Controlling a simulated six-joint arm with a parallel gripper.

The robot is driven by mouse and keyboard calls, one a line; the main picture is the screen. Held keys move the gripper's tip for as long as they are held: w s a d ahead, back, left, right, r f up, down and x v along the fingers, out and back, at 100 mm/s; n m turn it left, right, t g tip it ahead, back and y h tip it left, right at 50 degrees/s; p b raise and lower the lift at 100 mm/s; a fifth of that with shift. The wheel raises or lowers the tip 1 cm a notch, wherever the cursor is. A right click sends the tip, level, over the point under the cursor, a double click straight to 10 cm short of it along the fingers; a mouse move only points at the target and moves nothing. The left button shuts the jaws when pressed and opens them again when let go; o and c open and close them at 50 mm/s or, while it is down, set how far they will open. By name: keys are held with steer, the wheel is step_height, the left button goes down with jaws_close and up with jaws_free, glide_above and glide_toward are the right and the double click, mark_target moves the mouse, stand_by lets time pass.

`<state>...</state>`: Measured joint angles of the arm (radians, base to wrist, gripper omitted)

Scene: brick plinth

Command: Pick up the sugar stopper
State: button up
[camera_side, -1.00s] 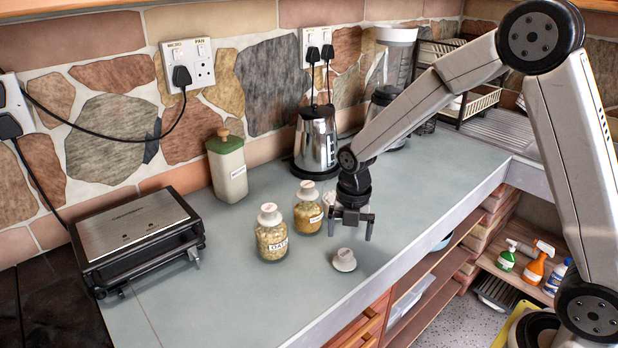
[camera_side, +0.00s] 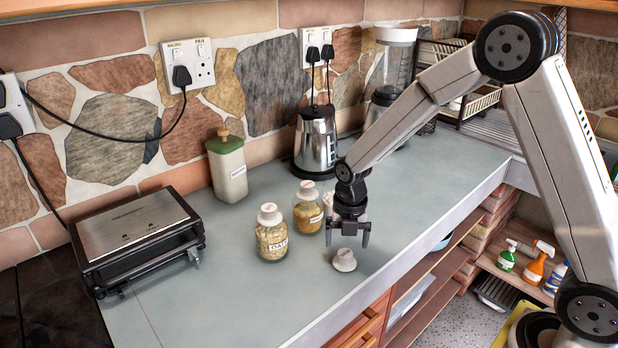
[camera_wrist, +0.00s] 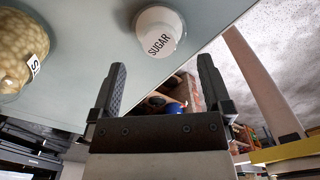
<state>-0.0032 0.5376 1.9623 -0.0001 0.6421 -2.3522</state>
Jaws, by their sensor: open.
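The sugar stopper (camera_side: 344,260), off-white and knob-topped, sits on the grey-green counter near its front edge in the side view. My gripper (camera_side: 350,240) hangs just above it, open and empty, its two fingers pointing down. In the wrist view the two fingers of my gripper (camera_wrist: 160,68) stand apart with nothing between them. Beyond their tips is a white round thing lettered SUGAR (camera_wrist: 159,30); I cannot tell whether it is the stopper or a jar. In the side view my gripper partly hides a pale jar (camera_side: 327,203) behind it.
Two stoppered jars, one labelled OATS (camera_side: 271,235) and one with yellowish contents (camera_side: 308,210), stand left of my gripper. A grill (camera_side: 138,240), a green-lidded canister (camera_side: 227,168) and a steel kettle (camera_side: 316,140) are farther off. The counter right of my gripper is clear.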

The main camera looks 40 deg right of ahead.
mark_target(345, 253)
steer(key=shift+w+f, duration=0.1)
steer(key=shift+f, duration=2.5)
steer(key=c, duration=0.9)
